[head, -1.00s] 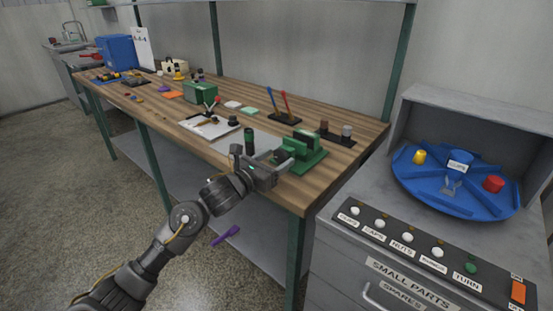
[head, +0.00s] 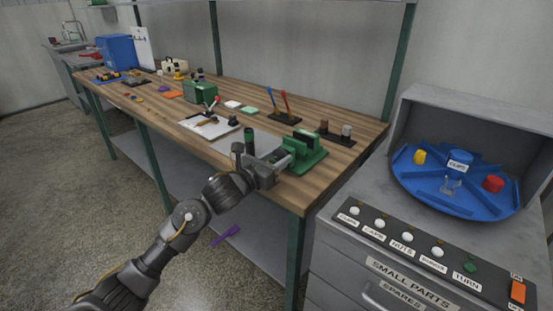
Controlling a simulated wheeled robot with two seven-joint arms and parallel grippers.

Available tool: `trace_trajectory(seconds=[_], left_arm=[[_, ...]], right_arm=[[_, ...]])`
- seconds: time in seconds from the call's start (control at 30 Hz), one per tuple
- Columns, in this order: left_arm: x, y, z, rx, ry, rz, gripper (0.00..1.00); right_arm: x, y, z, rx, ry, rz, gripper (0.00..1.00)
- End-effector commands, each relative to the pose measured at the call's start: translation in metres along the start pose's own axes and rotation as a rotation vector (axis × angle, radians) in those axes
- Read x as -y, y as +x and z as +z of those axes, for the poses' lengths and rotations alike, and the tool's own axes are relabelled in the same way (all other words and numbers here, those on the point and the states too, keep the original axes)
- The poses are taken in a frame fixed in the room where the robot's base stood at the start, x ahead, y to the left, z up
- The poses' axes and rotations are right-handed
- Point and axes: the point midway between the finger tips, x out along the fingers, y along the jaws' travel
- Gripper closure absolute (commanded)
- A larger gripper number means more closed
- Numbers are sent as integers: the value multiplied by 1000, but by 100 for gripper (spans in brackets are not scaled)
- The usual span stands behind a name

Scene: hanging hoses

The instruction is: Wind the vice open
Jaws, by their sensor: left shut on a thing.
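The green vice (head: 304,152) stands near the front right corner of the wooden workbench. Its jaws face up and to the back, and the gap between them is too small to judge. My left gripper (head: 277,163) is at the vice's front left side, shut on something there. The held part is mostly hidden by the fingers, and it looks like the vice's handle. My right gripper does not show.
A rack with red and blue handles (head: 283,117) stands behind the vice. A grey parts cabinet (head: 400,262) with a blue turntable (head: 440,200) stands at right. A purple item (head: 226,235) lies below the bench.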

Motion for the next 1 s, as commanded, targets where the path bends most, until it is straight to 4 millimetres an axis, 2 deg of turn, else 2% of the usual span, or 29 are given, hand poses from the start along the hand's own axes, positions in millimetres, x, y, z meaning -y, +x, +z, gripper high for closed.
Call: trace_trajectory(seconds=[0.3, 0.7, 1.0], left_arm=[[0, 0, 0, -1, -190, -1, 82], [1, 0, 0, -3, -467, -1, 82], [0, 0, -1, -3, -572, 0, 82]], right_arm=[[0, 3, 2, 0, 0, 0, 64], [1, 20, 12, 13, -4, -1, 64], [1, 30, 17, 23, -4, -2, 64]])
